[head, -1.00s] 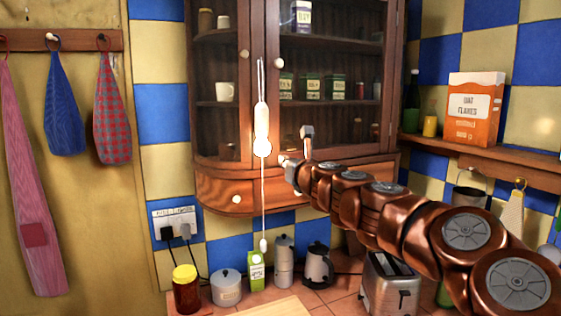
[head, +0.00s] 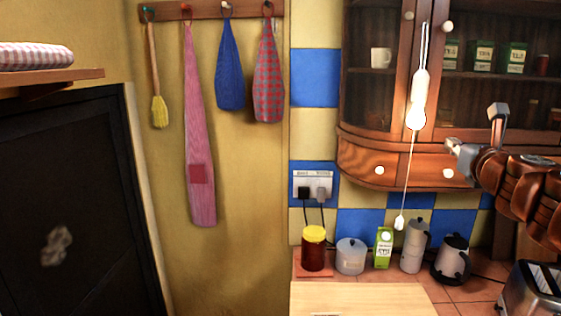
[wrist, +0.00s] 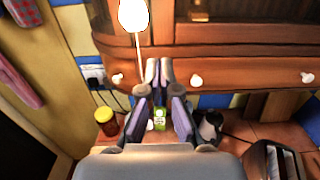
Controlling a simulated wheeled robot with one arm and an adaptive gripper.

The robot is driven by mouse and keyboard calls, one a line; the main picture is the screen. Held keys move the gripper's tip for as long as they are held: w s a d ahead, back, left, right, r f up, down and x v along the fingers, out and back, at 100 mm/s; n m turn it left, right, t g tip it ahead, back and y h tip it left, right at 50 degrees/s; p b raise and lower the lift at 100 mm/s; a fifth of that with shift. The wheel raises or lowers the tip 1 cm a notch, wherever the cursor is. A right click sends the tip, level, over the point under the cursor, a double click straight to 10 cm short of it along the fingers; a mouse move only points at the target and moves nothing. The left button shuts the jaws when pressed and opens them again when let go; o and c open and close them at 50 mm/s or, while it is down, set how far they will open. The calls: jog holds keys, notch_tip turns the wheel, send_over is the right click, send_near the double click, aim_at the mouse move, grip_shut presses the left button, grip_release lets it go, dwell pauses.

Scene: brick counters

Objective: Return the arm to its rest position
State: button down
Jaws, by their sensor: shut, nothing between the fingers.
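My arm reaches in from the right edge of the head view, with my gripper (head: 452,146) at its end in front of the wooden wall cabinet (head: 355,160). In the wrist view my gripper (wrist: 159,72) points toward the cabinet's drawer front, its fingertips close together with nothing between them. A white hanging lamp with a pull cord (head: 419,100) hangs left of my gripper in the head view. It also shows in the wrist view (wrist: 134,15), up and left of the fingertips.
Cloths hang on a rack (head: 210,10). A dark door (head: 75,200) stands at left.

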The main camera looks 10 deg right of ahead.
jog(key=w+a+f+n+g+y, duration=0.15)
jog(key=a+n+y, duration=0.25)
jog(key=a+n, duration=0.45)
jog(key=w+a+f+n+y, duration=0.1)
jog(key=a+f+n+y, duration=0.3)
jog(key=a, duration=0.8)
jog(key=s+a+f+n+g+y, duration=0.2)
jog(key=s+a+f+n+g, duration=0.3)
jog(key=a+f+n, duration=0.45)
jog(key=s+a+f+n+g+h, duration=0.1)
jog(key=s+a+f+n+g, duration=0.3)
jog(key=s+f, duration=0.3)
jog(key=s+a+f+n+g, duration=0.2)
jog(key=s+f+n+g, duration=0.1)
jog(key=s+f+n, duration=0.35)
jog(key=s+d+f+n+g+h, duration=0.2)
jog(key=s+d+f+n, duration=0.1)
jog(key=s, duration=0.4)
jog(key=s+d+f+n+g+h, duration=0.2)
jog(key=s+d+f+n+g, duration=0.1)
jog(key=s, duration=0.5)
jog(key=shift+d+f+g, duration=0.15)
jog(key=shift+d+g, duration=0.2)
